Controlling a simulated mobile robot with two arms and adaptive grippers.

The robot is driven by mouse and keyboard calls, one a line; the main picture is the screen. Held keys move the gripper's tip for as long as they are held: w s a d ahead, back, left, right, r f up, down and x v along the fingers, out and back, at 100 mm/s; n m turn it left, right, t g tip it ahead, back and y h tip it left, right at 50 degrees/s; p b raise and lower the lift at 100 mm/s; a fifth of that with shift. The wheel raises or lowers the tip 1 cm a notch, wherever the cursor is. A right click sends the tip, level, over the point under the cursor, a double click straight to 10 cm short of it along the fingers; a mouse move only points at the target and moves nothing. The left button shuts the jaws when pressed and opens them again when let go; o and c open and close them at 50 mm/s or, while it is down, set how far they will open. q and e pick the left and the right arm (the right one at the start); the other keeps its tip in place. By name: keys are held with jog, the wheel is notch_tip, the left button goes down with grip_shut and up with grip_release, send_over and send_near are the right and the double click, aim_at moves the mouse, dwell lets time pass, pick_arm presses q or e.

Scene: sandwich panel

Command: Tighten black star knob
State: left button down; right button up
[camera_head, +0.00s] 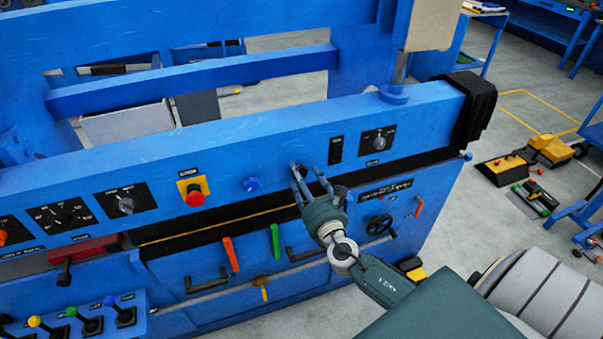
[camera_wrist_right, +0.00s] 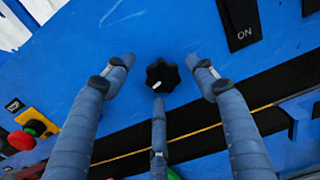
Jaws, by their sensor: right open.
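The black star knob (camera_wrist_right: 162,74) sits on the blue machine panel, near the middle of the right wrist view. It has a small white mark on its lower part. My right gripper (camera_head: 308,172) is at the front beam in the head view, where its fingers largely hide the knob. In the right wrist view its fingers (camera_wrist_right: 159,65) are spread open, one left of the knob, one right and one below. Gaps show between the knob and the side fingers; I cannot tell whether the lower finger touches it. My left gripper is not in view.
A blue knob (camera_head: 251,184) and a red emergency button (camera_head: 194,193) are left of my right gripper. A black switch (camera_head: 336,150) and a rotary dial (camera_head: 378,143) are to its right. Red (camera_head: 231,254) and green (camera_head: 275,241) levers and a handwheel (camera_head: 380,225) lie below.

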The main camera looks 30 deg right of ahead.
jog(key=shift+w+d, duration=0.2)
jog(key=shift+w, duration=0.4)
jog(key=c, duration=1.1)
